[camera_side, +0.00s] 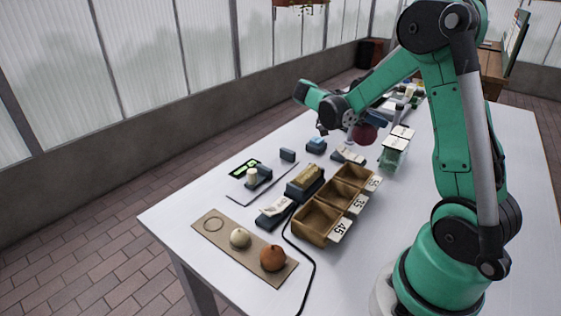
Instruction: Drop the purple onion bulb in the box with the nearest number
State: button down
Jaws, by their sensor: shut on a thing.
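The purple onion bulb (365,133) is dark red-purple and hangs above the table, held in my gripper (352,122). My gripper is shut on it, and the fingers are partly hidden. A wooden box with three compartments stands in the middle of the table: a front compartment (309,238), a middle one (337,211) and a far one (369,174). Each has a white number card on its right side: the front card (341,230) seems to read 45, the middle card (358,204) 35 and the far card (375,183) 55. The onion is beyond the far compartment, apart from it.
A scale with a green display (245,168), too small to read, lies left. A black cable crosses the table.

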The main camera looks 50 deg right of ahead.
jog(key=shift+f, duration=0.35)
jog(key=c, duration=0.8)
grip_release()
jog(key=w+a+r, duration=0.3)
jog(key=r, duration=0.6)
jog(key=shift+w+a, duration=0.15)
